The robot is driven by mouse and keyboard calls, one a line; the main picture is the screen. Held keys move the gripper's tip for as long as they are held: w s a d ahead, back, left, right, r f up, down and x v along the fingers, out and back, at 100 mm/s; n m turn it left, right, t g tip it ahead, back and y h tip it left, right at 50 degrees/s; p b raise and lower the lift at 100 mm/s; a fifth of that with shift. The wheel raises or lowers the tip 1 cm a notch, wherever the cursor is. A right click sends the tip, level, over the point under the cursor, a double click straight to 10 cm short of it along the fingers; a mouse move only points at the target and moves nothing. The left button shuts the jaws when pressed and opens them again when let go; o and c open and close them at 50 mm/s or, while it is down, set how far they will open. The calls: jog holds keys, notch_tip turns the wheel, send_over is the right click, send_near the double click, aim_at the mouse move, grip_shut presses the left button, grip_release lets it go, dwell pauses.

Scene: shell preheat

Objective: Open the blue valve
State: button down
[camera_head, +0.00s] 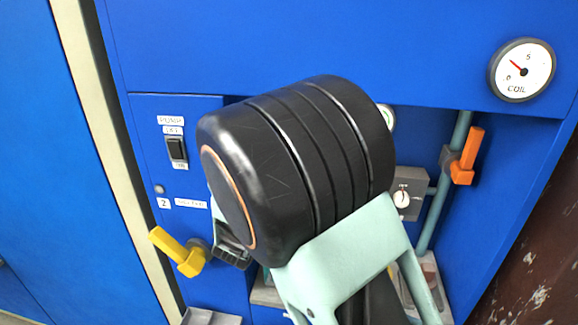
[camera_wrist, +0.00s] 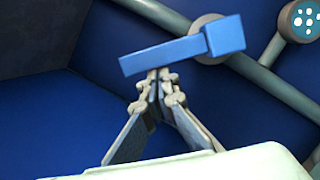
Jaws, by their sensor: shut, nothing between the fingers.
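The blue valve handle (camera_wrist: 184,51) shows in the wrist view as a flat bar with a blockier right end, sloping slightly up to the right. It sits in front of a round grey hub on a grey pipe. My gripper (camera_wrist: 158,82) is shut and empty, its fingertips together just below the middle of the bar. The tips look very close to its lower edge; I cannot tell whether they touch. In the head view the blue valve is not seen, and my black arm link covers the middle of the panel.
A yellow handle (camera_head: 178,252) is at the panel's lower left, below a black switch (camera_head: 177,149). An orange valve handle (camera_head: 467,156) is on a teal pipe at right. A COIL gauge (camera_head: 522,70) reads low. A small dial box (camera_head: 407,194) sits beside the pipe.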

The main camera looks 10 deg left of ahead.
jog(key=d+r+m+g+b, duration=0.2)
jog(key=d+r+m+b, duration=0.2)
jog(key=m+b, duration=0.5)
jog(key=d+b, duration=0.1)
jog(key=b, duration=0.1)
jog(key=shift+r+m+h+b, duration=0.25)
jog(key=shift+m+h+b, duration=0.15)
jog(key=shift+s, duration=0.1)
